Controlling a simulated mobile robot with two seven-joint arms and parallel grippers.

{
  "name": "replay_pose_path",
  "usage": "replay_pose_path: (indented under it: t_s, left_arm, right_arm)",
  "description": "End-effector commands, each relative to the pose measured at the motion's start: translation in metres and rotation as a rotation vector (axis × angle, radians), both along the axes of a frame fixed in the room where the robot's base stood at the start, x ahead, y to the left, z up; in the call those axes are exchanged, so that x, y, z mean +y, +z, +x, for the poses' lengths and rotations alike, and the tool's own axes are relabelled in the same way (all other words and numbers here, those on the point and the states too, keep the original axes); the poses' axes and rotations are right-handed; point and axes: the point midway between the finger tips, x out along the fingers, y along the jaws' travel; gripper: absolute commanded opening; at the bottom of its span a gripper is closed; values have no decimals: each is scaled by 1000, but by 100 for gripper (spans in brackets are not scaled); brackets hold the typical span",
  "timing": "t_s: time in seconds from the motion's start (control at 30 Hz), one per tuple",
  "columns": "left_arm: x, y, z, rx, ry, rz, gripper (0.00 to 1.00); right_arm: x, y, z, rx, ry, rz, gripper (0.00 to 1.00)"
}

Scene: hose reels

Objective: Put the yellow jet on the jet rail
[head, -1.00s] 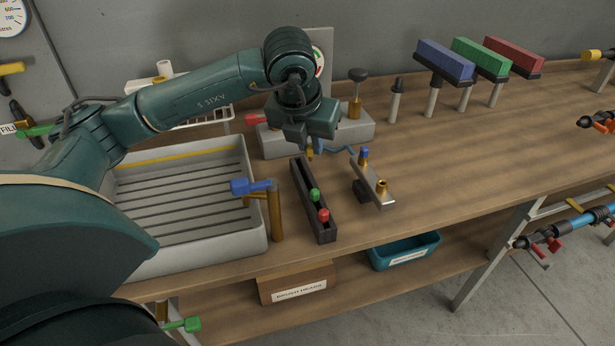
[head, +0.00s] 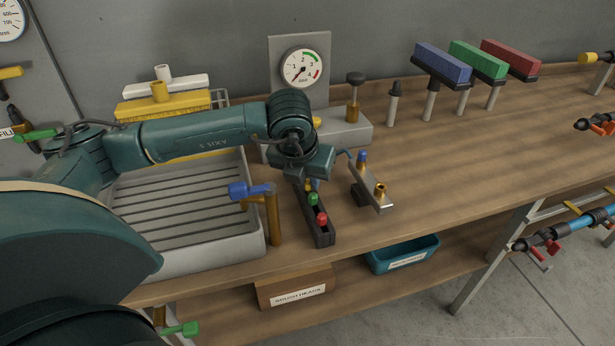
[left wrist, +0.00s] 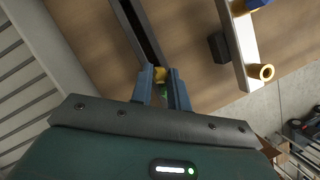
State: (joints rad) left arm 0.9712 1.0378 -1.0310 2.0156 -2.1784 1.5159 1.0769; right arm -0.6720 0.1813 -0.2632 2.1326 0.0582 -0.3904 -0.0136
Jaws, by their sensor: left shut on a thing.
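My left gripper (head: 311,186) is shut on the yellow jet (left wrist: 159,74), pointing down at the far part of the jet rail. The jet shows as a small yellow piece between the fingertips in the left wrist view. The jet rail (head: 325,238) is a long dark channel on the bench, also in the left wrist view (left wrist: 139,32). A green jet (head: 313,199) and a red jet (head: 321,219) sit in its near half. The yellow jet is at or just above the rail behind the green one; I cannot tell whether it touches. My right gripper is not in view.
A metal bar (head: 372,190) with blue and brass fittings stands close right of the rail. A brass post with a blue-handled tap (head: 273,218) and a grey slatted tray (head: 180,215) are left. A gauge (head: 302,68) stands behind.

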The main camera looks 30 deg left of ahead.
Motion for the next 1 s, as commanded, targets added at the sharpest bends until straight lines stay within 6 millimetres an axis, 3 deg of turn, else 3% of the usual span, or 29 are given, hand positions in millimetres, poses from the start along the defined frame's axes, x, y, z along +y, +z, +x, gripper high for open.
replay_pose_path:
  t_s: [0.3,0.33,0.6,0.87,1.0]
  left_arm:
    - [0,-7,0,0,-1,-1,0]
    - [0,-7,0,0,-1,-1,18]
    - [0,-7,0,0,-1,-1,39]
    - [0,-5,0,0,-1,-1,39]
    - [0,6,0,0,0,0,39]
  right_arm:
    - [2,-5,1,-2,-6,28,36]
    - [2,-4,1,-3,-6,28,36]
    - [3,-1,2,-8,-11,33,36]
    - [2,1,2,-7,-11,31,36]
    - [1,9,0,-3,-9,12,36]
